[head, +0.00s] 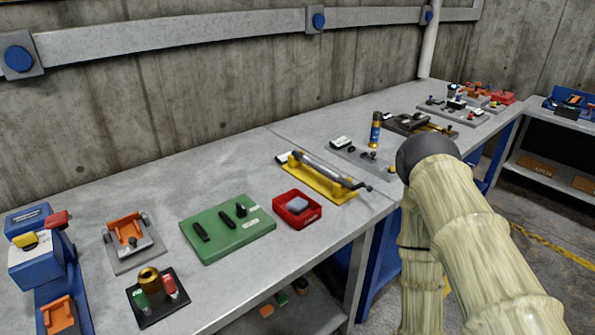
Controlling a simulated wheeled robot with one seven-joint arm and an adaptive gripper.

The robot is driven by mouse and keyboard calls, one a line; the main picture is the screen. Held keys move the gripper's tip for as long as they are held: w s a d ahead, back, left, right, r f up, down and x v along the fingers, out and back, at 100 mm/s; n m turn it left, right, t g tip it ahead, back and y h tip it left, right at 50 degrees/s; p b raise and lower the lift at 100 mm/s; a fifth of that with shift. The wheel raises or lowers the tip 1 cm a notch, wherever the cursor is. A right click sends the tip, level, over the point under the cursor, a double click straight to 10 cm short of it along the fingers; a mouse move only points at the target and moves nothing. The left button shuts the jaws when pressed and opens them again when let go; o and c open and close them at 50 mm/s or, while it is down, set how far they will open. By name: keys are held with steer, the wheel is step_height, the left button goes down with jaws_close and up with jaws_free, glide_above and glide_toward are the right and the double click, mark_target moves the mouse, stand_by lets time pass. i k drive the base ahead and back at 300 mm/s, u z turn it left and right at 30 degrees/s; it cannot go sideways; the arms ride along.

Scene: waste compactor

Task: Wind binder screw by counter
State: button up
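A yellow bracket (325,184) with a long grey rod (328,172) stands on the bench right of centre. It may be the binder with its screw, but I cannot tell for sure. The rod runs along the bracket and ends in a dark tip at the right, near the bench's front edge. A small white label lies at its left end. No counter can be read at this size. My sleeved arm rises at the right, bent at a dark joint, clear of the bracket in the picture. My gripper is not in view.
A red tray (316,214) with a grey-blue block and a green board (228,246) stand left of the bracket. An orange fixture (127,232), a black plate and a blue machine (36,262) are farther left. Bare bench lies along the wall.

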mark_target(333, 176)
steer(key=k, duration=1)
steer(key=u, duration=0.55)
steer(key=i, duration=1.65)
steer(key=z, duration=1.1)
steer(key=k, duration=0.3)
steer(key=z, duration=0.05)
steer(key=i, duration=0.45)
steer(key=u, duration=0.05)
